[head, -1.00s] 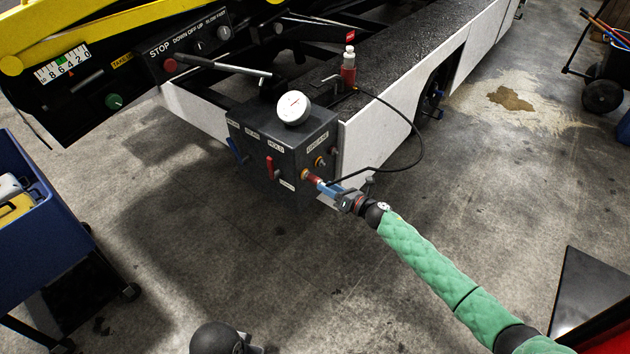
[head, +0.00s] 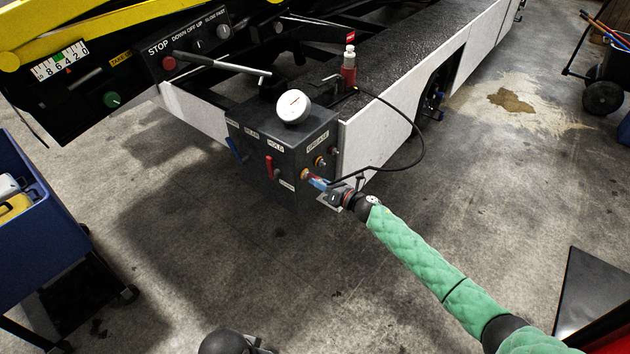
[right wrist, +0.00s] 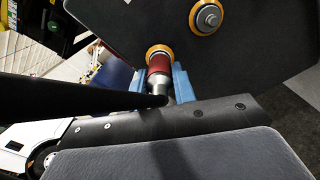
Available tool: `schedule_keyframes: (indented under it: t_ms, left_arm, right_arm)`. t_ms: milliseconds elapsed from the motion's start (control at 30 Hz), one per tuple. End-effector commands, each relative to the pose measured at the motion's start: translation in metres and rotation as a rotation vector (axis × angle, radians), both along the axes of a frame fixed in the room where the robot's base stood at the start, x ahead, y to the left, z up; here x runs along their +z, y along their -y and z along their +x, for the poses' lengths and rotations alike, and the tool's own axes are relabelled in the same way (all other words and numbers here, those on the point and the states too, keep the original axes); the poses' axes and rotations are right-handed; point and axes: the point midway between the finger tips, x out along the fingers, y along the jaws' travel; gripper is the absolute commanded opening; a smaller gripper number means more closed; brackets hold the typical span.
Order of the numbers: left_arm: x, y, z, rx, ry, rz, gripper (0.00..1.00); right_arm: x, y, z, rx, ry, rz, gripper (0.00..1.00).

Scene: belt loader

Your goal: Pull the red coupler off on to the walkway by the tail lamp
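The red coupler (right wrist: 159,66) sits on a yellow-ringed port of the dark valve block (head: 285,190). The blue fingers of my right gripper (right wrist: 159,84) stand either side of it in the right wrist view; I cannot tell whether they press on it. In the head view my right gripper (head: 318,184) is at the block's lower right and covers most of the coupler. A black hose (head: 423,140) runs from the coupler up to a red fitting. The dark walkway (head: 400,48) lies behind the block. A small red piece (head: 350,39), perhaps the tail lamp, shows on it.
A red fitting with a pale top (head: 348,70) stands at the walkway's near end. A second port (head: 319,162) is above the coupler. A blue cart (head: 40,230) stands left.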

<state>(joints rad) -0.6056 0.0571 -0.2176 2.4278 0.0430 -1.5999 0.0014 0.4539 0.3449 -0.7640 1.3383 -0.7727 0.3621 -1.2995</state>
Motion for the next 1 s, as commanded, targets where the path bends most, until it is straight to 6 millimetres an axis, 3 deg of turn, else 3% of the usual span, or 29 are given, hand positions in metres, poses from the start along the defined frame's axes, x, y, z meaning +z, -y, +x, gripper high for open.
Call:
schedule_keyframes:
  t_ms: [1000]
  left_arm:
    - [-0.0006, 0.0001, 0.0004, 0.001, 0.002, -0.001, 0.00]
  right_arm:
    - [-0.0001, 0.0094, -0.0067, 0.000, 0.000, 0.000, 0.00]
